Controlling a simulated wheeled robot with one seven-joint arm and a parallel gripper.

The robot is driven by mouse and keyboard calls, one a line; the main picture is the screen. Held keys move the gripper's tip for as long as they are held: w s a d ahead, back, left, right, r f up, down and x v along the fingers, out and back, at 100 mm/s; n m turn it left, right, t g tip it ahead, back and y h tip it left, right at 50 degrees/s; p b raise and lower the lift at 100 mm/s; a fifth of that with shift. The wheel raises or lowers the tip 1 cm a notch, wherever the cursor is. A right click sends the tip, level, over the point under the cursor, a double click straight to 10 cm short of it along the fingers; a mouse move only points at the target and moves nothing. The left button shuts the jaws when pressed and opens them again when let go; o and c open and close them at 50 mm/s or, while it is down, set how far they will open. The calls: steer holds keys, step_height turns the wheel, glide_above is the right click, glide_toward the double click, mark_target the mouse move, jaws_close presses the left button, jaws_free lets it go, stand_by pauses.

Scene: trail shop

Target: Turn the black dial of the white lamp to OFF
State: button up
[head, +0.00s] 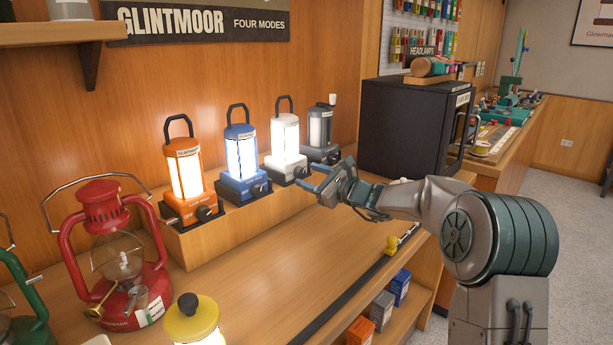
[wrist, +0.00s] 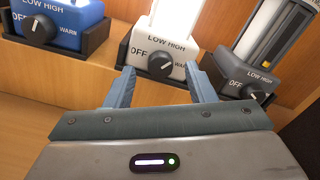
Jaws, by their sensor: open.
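The white lamp (head: 286,137) stands on the raised wooden step, third in a row of lanterns, and its panel is lit. Its black dial (wrist: 160,67) shows in the wrist view on the white base, with OFF at its left, LOW and HIGH above, and WARN partly visible at its right. The dial's white mark points to the upper right, away from OFF. My gripper (head: 313,178) is open in front of the lamp's base. In the wrist view its two fingers (wrist: 159,72) lie left and right of the dial with gaps, and hold nothing. Whether they reach the dial's depth is unclear.
A lit blue lamp (head: 240,160) and a lit orange lamp (head: 184,175) stand to the left. A dark grey lamp (head: 320,128) stands close on the right, beside a black cabinet (head: 405,125). A red lantern (head: 105,240) stands at lower left. The counter's middle is mostly clear.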

steer(key=v, duration=1.2)
steer(key=shift+a, duration=0.1)
